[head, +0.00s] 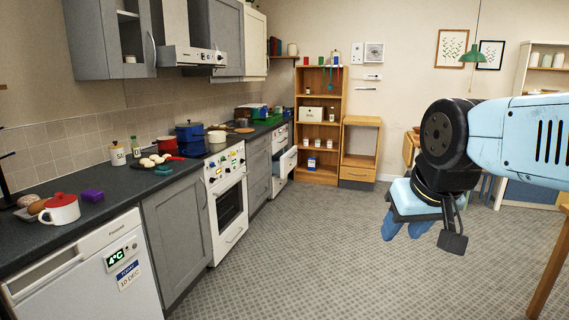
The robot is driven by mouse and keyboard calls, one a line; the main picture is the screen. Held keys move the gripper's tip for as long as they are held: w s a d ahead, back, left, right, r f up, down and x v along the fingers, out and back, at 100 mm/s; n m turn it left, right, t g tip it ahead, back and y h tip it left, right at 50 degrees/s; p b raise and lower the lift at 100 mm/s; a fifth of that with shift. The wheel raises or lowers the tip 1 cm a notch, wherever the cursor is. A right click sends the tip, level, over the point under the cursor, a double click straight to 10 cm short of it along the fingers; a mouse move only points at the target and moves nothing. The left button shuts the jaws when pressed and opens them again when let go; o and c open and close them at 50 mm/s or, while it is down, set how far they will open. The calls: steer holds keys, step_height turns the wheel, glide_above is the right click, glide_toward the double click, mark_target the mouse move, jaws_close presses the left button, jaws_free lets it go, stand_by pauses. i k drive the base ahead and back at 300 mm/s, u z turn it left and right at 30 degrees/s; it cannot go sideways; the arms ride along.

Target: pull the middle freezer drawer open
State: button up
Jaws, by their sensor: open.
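My gripper (424,232) hangs in the air at the right, over the open floor. It points down, is open, and nothing shows between its fingers. It is well apart from all the kitchen units. A white undercounter appliance (85,280) stands at the lower left with its door shut, a 4°C display and a "10 DEC" label. Further back, another white unit (284,160) has a front part standing out from it. I cannot tell which of these is the freezer, and I cannot make out a middle freezer drawer.
A white oven (228,205) and grey cupboards line the left wall under a dark worktop (120,190) with pots and food. A wooden shelf (320,120) and a low wooden cabinet (360,155) stand at the back. The tiled floor (300,260) in the middle is clear.

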mark_target(274, 159)
steer(key=z, duration=0.1)
steer(key=i, duration=0.9)
steer(key=u, duration=0.2)
steer(key=k, duration=0.85)
steer(key=z, duration=0.2)
steer(key=i, duration=1)
steer(key=u, duration=0.05)
